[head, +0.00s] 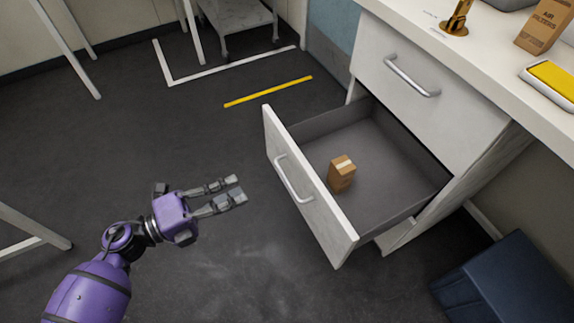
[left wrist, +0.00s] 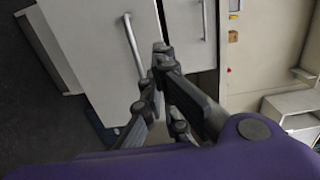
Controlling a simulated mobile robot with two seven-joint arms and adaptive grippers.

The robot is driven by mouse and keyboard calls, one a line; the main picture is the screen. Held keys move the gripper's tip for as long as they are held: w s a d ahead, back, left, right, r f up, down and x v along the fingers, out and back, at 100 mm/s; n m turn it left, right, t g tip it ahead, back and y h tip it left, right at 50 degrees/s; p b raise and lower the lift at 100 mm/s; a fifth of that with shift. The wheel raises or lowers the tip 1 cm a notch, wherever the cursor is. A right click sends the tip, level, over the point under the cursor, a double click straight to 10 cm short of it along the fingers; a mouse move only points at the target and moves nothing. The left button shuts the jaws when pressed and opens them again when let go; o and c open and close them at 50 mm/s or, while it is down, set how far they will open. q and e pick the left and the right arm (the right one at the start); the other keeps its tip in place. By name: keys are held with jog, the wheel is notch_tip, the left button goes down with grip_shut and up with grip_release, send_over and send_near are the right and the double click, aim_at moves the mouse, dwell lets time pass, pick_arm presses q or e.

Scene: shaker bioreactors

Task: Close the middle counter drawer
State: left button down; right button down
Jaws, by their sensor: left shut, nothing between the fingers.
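The middle counter drawer (head: 308,187) is pulled well out below a closed upper drawer (head: 420,95). Its white front has a silver bar handle (head: 293,180). A small brown box (head: 341,174) with a pale top stands inside it. My left gripper (head: 238,189) is shut and empty, left of the drawer front and apart from it in the head view, fingers pointing toward it. In the left wrist view, my left gripper (left wrist: 162,55) shows in front of a white panel with a bar handle (left wrist: 133,47). My right gripper is not in view.
The white countertop (head: 480,50) holds a brass tool, a brown box and a yellow-topped item. A dark blue box (head: 505,285) stands on the floor at lower right. The dark floor around my gripper is clear.

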pick_arm(q)
send_near(302, 165)
jog(key=shift+g, duration=0.3)
jog(key=x, duration=0.6)
jog(key=shift+w+a+f+b, duration=0.1)
jog(key=shift+w+f+b, duration=0.1)
jog(key=shift+b, duration=0.15)
jog(key=shift+w+d, duration=0.25)
jog(key=shift+d, duration=0.1)
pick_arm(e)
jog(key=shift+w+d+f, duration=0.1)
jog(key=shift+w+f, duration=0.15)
pick_arm(q)
jog(key=shift+r, duration=0.1)
